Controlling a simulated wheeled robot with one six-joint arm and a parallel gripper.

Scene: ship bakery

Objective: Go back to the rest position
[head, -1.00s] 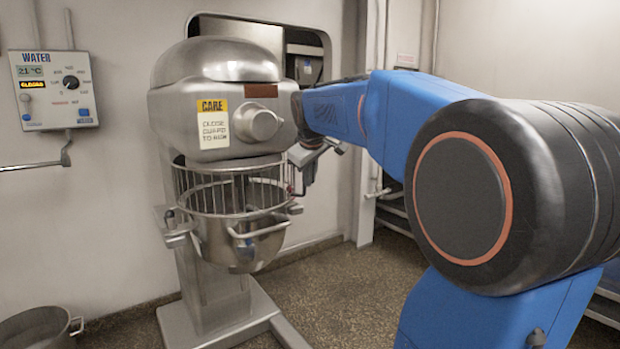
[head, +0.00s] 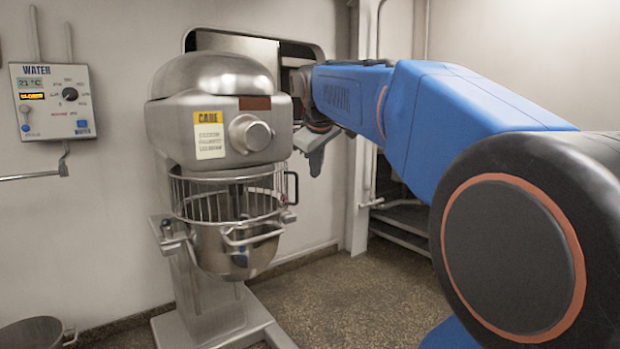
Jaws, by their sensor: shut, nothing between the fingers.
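My blue arm reaches in from the right in the head view. My gripper (head: 316,160) is small and grey at the arm's far end, just right of the mixer's head and apart from the guard's black handle, as far as I can see. It points downward and is shut, with nothing seen in it. The big steel mixer (head: 222,110) stands left of it, with its wire guard (head: 225,195) around the top of the steel bowl (head: 235,250).
A water control panel (head: 52,101) hangs on the left wall, with a pipe below it. A metal pot (head: 30,335) stands on the floor at the lower left. Shelves (head: 400,228) stand behind the arm at right. The floor (head: 340,295) between mixer and arm is clear.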

